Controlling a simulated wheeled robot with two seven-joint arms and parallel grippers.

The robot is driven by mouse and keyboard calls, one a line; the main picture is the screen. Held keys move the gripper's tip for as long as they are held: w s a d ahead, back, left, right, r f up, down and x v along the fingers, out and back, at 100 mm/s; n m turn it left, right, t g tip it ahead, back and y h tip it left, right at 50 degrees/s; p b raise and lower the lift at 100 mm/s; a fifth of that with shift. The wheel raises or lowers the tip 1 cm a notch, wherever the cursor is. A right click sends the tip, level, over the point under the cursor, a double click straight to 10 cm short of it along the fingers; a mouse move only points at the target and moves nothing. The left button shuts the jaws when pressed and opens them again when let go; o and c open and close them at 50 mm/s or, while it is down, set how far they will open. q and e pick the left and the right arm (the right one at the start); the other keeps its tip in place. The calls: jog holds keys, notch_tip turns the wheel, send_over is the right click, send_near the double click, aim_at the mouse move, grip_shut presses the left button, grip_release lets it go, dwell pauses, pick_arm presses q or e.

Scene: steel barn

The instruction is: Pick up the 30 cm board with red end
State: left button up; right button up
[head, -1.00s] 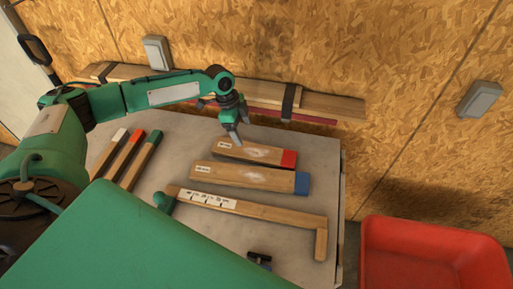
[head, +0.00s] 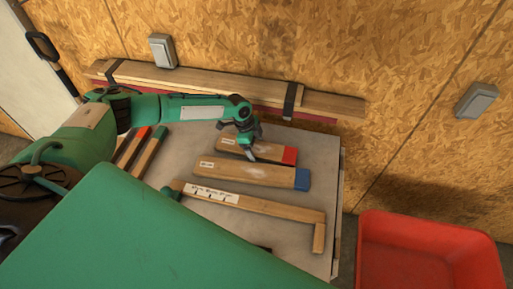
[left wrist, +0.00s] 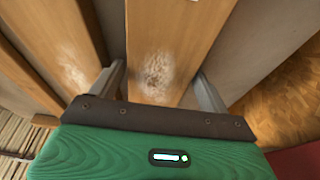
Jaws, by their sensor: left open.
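The board with the red end (head: 271,153) lies flat on the grey table, nearest the wall in the head view. Its red end points right. My left gripper (head: 249,152) is open and low over this board, its jaws across the middle. In the left wrist view the board (left wrist: 160,50) runs between the two spread fingers (left wrist: 160,85), one beside each long edge; contact cannot be told. A pale worn patch shows on the wood. My right gripper is not in view.
A blue-ended board (head: 245,172) lies parallel, close in front. A wooden gauge with a marked strip (head: 270,208) lies nearer. Narrow coloured-end boards (head: 147,155) lie left. Strapped planks (head: 200,82) run along the wall. A red bin (head: 430,225) stands right.

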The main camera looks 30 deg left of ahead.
pick_arm(q)
jog(key=c, duration=0.9)
